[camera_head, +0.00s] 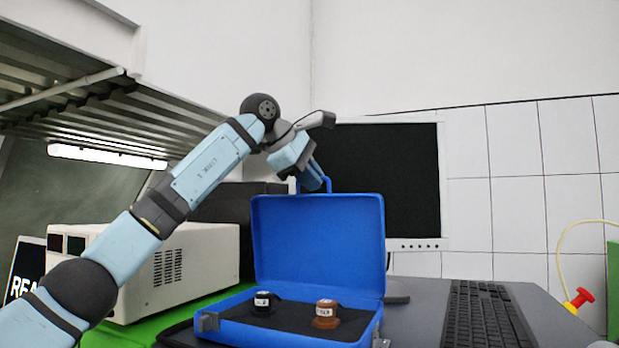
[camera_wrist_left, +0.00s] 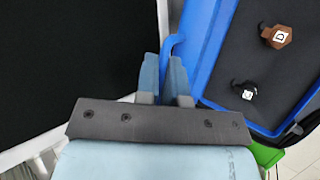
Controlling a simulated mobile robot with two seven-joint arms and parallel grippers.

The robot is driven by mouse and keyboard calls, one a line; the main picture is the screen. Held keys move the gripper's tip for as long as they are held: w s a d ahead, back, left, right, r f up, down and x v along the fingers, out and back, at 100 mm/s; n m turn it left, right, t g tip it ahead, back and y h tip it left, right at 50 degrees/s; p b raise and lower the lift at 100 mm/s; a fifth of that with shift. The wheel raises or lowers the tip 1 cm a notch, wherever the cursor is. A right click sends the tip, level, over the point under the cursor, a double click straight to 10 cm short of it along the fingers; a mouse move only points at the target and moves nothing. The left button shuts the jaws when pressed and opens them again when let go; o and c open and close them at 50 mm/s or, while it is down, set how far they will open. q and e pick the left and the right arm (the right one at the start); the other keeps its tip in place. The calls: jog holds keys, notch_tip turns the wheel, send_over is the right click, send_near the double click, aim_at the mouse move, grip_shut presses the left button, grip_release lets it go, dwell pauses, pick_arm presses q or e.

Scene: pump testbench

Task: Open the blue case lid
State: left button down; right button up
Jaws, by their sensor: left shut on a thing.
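The blue case (camera_head: 231,323) stands on the table with its lid (camera_head: 318,240) raised upright, so the case is open. Inside, on dark foam, sit a black part (camera_head: 263,303) and a brown part (camera_head: 326,313), both with white labels. My left gripper (camera_head: 318,184) is at the top edge of the lid, shut on the blue handle (camera_head: 327,182). In the left wrist view the fingers (camera_wrist_left: 163,75) close around the handle (camera_wrist_left: 171,44), beside the lid's edge. The brown part (camera_wrist_left: 277,36) and black part (camera_wrist_left: 245,90) also show there. My right gripper is not in view.
A black monitor (camera_head: 388,165) stands behind the lid. A keyboard (camera_head: 482,315) lies right of the case. A beige instrument box (camera_head: 185,265) stands on a green surface at left, under a metal shelf (camera_head: 60,90). A red valve (camera_head: 579,298) with a yellow hose is at far right.

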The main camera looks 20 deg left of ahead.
pick_arm(q)
jog(key=shift+f, duration=0.1)
jog(key=c, duration=1.6)
grip_release()
jog(key=shift+s+a+r, duration=0.2)
jog(key=shift+r, duration=0.2)
jog(key=b+v, duration=0.2)
jog(key=v, duration=1.1)
jog(key=shift+d+f, duration=0.1)
